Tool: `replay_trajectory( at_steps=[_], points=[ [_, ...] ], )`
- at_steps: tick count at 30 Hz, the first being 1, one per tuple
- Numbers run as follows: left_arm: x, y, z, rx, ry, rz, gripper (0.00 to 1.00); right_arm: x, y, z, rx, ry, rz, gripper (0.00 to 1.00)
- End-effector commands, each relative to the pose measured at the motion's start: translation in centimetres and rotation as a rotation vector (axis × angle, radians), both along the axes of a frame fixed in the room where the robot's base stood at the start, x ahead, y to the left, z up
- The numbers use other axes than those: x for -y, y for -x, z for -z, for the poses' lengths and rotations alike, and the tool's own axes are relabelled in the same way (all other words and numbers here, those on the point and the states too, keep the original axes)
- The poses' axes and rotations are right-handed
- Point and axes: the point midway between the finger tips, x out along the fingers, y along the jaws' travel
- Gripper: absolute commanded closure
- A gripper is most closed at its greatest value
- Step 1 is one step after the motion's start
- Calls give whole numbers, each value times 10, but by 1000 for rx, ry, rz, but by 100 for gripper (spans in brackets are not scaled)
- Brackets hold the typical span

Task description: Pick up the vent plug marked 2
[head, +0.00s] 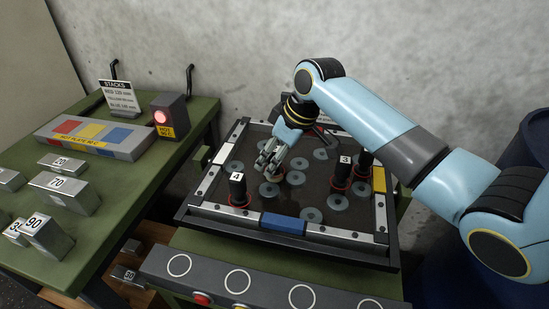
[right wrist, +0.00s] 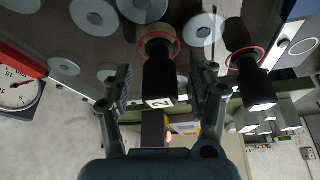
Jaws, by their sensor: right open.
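The vent plug marked 2 (right wrist: 158,76) is a black cylinder with a white number label and a red ring at its base. In the right wrist view it stands between the two fingers of my right gripper (right wrist: 163,88), which are open with gaps on both sides. In the head view my right gripper (head: 268,163) is low over the dark tray (head: 190,214) and hides most of that plug. My left gripper is not in view.
Plug 4 (head: 238,188) stands close by on the left, plug 3 (head: 343,173) to the right, with another dark plug behind it. Grey discs (head: 311,214) lie around. A green bench (head: 100,215) with numbered metal blocks is at left.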

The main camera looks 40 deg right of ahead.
Motion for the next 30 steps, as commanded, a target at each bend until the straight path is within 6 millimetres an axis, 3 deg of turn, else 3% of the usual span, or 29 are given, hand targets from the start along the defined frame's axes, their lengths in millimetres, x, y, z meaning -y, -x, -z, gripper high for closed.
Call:
replay_trajectory(
  at_steps=[6, 20, 30],
  points=[
    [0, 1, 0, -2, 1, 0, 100, 0, 0, 1, 0, 0, -1, 42],
    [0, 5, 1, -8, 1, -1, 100, 0, 0, 1, 0, 0, 0, 100],
    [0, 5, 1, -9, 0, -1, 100, 0, -1, -3, 1, 1, -1, 100]
  ],
)
